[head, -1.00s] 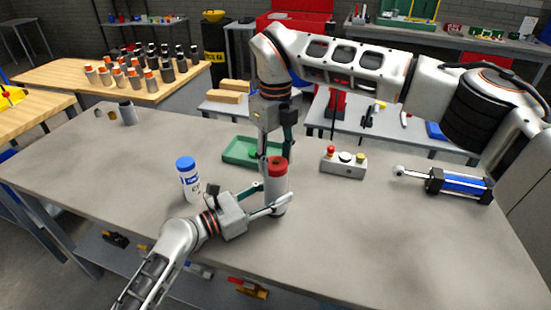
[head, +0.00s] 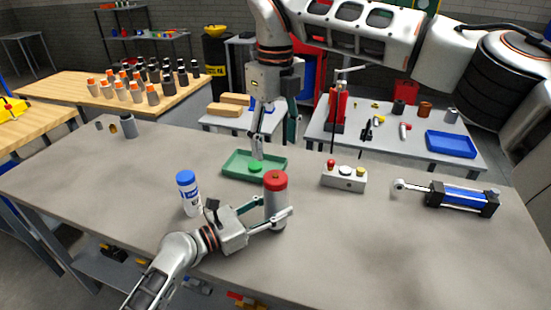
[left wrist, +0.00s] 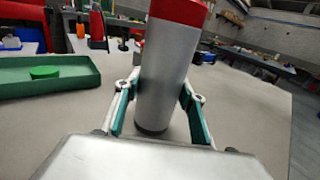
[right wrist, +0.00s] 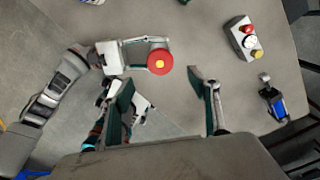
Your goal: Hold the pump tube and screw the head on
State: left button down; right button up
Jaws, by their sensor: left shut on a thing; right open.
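The pump tube (head: 274,207) is a grey cylinder standing upright on the grey table, with the red head (head: 275,180) on its top. In the left wrist view the tube (left wrist: 166,75) rises between the fingers and the red head is cut off by the top edge. My left gripper (head: 270,222) is shut around the tube's lower part. My right gripper (head: 275,142) is open and empty, raised clear of the head. In the right wrist view the red head (right wrist: 160,62) has a yellow centre and shows between the spread fingers. Whether it is fully tightened cannot be told.
A green tray (head: 232,172) with a green disc (head: 256,168) lies behind the tube. A blue-capped white bottle (head: 188,195) stands left of it. A button box (head: 344,178) and a blue cylinder actuator (head: 462,197) lie to the right. The front right table is clear.

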jog(key=shift+r, duration=1.35)
pick_arm(q)
jog(key=c, duration=1.2)
grip_release()
jog(key=v, duration=1.2)
